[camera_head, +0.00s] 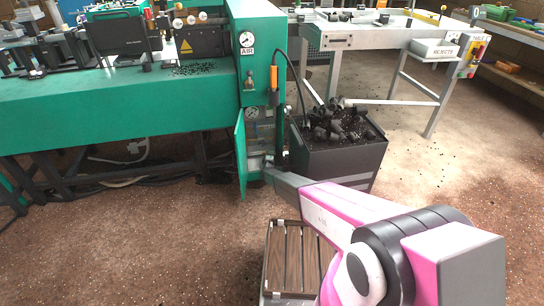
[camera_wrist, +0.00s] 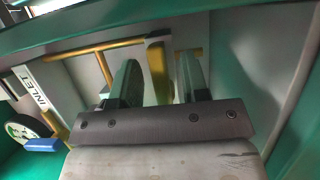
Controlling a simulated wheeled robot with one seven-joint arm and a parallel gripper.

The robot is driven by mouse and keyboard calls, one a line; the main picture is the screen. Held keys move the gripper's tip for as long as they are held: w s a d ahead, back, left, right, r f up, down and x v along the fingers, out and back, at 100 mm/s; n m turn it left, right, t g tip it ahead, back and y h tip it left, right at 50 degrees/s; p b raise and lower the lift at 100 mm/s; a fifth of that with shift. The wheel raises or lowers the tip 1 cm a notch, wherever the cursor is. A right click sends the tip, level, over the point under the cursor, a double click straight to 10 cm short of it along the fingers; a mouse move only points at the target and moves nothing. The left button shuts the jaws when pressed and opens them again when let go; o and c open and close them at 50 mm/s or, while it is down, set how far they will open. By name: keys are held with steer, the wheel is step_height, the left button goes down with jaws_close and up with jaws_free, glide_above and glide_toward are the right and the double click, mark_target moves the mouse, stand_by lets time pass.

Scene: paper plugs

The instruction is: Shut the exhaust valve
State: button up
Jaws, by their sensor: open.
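In the wrist view my gripper (camera_wrist: 160,78) is open, one finger on each side of an upright yellow lever-like part (camera_wrist: 157,68). I cannot tell whether either finger touches it. A horizontal yellow pipe or bar (camera_wrist: 95,50) runs behind the fingers. I see no exhaust label, so I cannot confirm that the yellow part is the exhaust valve. A white strip marked INLET (camera_wrist: 36,90) stands at the left. In the head view my gripper is hardly visible; my arm reaches to the lower opening of the green AIR cabinet (camera_head: 250,75).
The cabinet's green door (camera_head: 240,155) stands open on the left of the opening. A dark bin (camera_head: 340,160) heaped with black pieces stands close on the right. A slatted wooden platform (camera_head: 285,255) lies below my arm. A blue part (camera_wrist: 42,145) and a round gauge-like part (camera_wrist: 25,128) are at left.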

steer(key=shift+w, duration=0.3)
steer(key=shift+c, duration=0.3)
jaws_close()
